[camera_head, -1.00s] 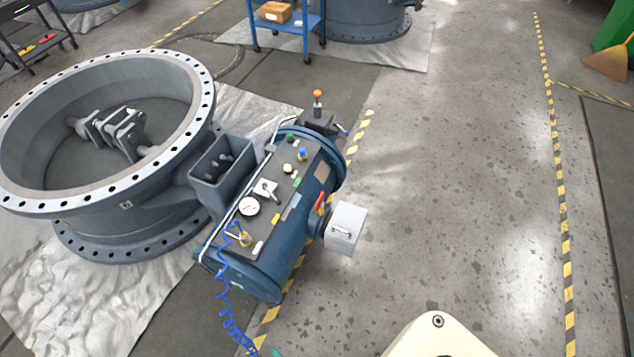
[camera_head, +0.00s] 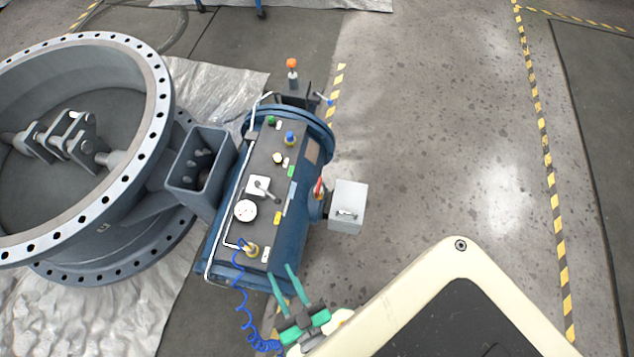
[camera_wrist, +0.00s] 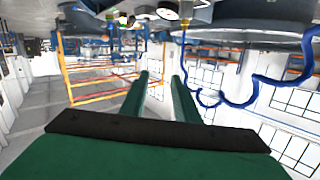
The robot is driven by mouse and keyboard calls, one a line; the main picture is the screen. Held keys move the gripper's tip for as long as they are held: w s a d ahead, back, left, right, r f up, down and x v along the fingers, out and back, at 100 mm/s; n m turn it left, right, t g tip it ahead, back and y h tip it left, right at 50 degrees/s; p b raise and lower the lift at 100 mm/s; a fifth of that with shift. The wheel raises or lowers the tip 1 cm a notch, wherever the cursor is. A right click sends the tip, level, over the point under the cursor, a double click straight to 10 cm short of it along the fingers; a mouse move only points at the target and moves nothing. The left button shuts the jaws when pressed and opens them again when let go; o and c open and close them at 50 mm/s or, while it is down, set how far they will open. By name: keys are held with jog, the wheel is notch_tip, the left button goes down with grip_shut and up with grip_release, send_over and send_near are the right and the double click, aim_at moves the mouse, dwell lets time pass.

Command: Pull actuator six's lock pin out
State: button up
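The blue cylindrical actuator (camera_head: 292,225) lies beside a large grey valve body (camera_head: 140,170). An orange-topped upright knob (camera_head: 292,64) stands at its far end, and a red lever-like part (camera_head: 319,186) is on its right side near a grey box (camera_head: 348,207). I cannot tell which part is the lock pin, and no number is readable. My gripper (camera_head: 279,270) has two green fingers apart with nothing between them, close to the actuator's near end. The fingers also show apart in the wrist view (camera_wrist: 161,75).
A blue coiled hose (camera_head: 242,300) hangs from a brass fitting (camera_head: 251,250) on the actuator's top, close to my gripper. The panel also carries a white gauge (camera_head: 246,211) and a blue knob (camera_head: 290,138). Concrete floor (camera_head: 440,130) to the right is clear.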

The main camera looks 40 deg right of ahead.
jog(key=w+d+f+m+h, duration=0.55)
jog(key=w+d+f, duration=0.35)
jog(key=f, duration=0.4)
jog(key=m+g+h, duration=0.4)
jog(key=g+h, duration=0.1)
jog(key=h, duration=0.1)
send_near(317, 190)
jog(key=x, duration=0.2)
jog(key=shift+n+y, duration=0.25)
jog(key=x, duration=1)
jog(key=shift+d+f, duration=0.1)
jog(key=shift+d, duration=0.05)
grip_shut()
